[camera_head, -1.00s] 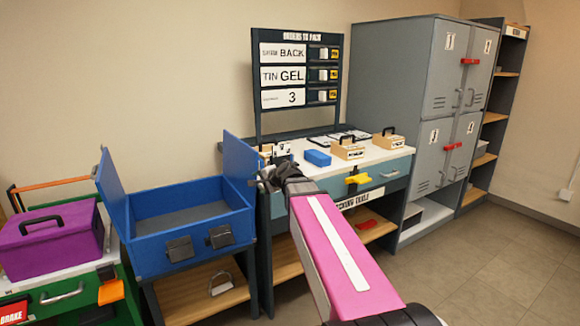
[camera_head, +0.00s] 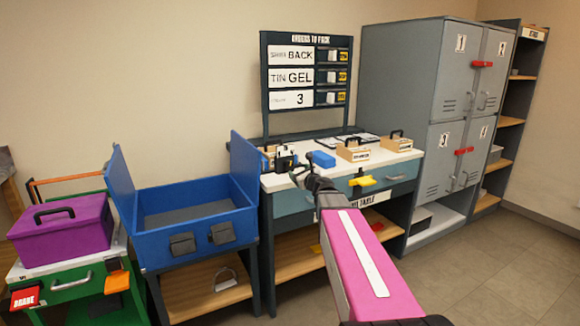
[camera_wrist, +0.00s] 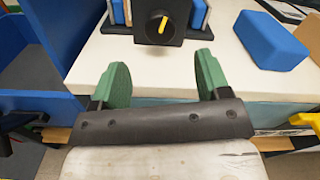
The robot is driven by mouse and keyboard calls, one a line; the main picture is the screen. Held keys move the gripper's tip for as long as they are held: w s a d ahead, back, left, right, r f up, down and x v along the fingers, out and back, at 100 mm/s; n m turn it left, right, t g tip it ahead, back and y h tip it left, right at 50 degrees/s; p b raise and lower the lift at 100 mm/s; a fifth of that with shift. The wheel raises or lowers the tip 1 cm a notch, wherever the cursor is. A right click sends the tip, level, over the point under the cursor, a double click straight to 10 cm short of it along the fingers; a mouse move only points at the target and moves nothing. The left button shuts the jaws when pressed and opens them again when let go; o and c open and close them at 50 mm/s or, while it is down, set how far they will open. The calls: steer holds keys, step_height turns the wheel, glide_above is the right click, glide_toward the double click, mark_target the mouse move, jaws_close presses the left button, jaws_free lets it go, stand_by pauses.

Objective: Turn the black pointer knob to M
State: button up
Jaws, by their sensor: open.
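A black block with a short yellow pointer mark (camera_wrist: 162,24) stands at the top of the wrist view, on the white table top; I take it to be the pointer knob. The mark is nearly upright, tilted slightly. No letters around it are readable. In the head view, a small dark and white cluster (camera_head: 282,160) at the table's left end seems to be the same fitting. My gripper (camera_wrist: 162,75) has two green fingers spread wide apart with nothing between them. It is over the table's front edge, short of the knob and roughly in line with it. My gripper also shows in the head view (camera_head: 306,176).
A blue block (camera_wrist: 268,40) lies right of the knob. A yellow handle (camera_head: 362,181) sticks out of the drawer front. The open blue box (camera_head: 195,232) stands left of the table. Wooden boxes (camera_head: 353,154) stand farther right. Bare white table top lies before the knob.

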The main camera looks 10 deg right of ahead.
mark_target(290, 165)
steer(key=x, duration=1)
